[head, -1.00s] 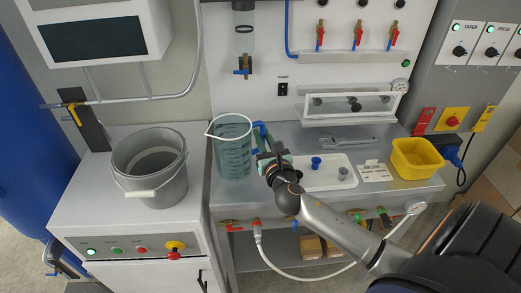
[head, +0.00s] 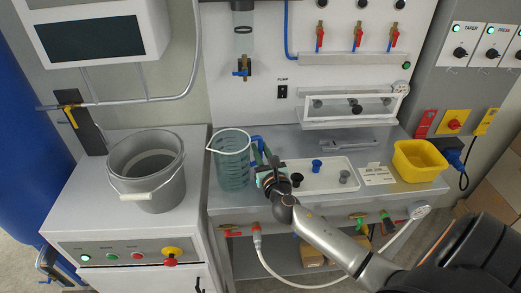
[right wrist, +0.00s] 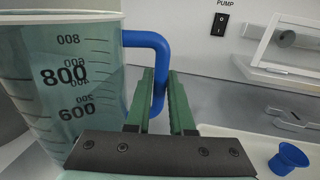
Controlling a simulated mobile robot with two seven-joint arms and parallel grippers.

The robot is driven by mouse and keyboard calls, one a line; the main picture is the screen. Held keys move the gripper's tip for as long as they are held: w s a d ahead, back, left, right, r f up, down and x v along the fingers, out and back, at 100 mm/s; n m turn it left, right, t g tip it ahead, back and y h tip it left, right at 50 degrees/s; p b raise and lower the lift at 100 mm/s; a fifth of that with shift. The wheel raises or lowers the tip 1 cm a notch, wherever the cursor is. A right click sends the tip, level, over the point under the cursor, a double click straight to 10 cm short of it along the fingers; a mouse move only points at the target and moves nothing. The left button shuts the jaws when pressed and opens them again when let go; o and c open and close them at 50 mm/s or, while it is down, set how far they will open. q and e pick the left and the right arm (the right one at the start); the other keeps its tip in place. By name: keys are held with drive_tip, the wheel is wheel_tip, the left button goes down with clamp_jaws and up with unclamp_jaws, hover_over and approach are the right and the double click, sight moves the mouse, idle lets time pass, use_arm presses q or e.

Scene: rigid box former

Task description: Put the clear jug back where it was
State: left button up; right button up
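The clear jug (head: 231,165) is upright over the left end of the grey bench, just right of the bucket. It has dark volume marks, a bluish tint and a blue handle on its right side. I cannot tell whether its base touches the bench. My right gripper (head: 262,168) is at the handle. In the right wrist view, the green fingers (right wrist: 160,95) stand on both sides of the blue handle (right wrist: 159,62) and appear closed on it, with the jug's wall (right wrist: 70,85) at left. My left gripper is not in view.
A white tray (head: 325,187) with small blue, black and grey pieces lies right of my gripper. A yellow bin (head: 420,160) stands at the bench's right. A grey bucket (head: 150,190) stands on the left cabinet. A clear tube with a valve (head: 242,67) hangs above the jug.

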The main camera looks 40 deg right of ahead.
drive_tip(key=o, duration=0.4)
drive_tip(key=shift+r, duration=0.15)
drive_tip(key=v, duration=1.2)
drive_tip(key=shift+r, duration=0.1)
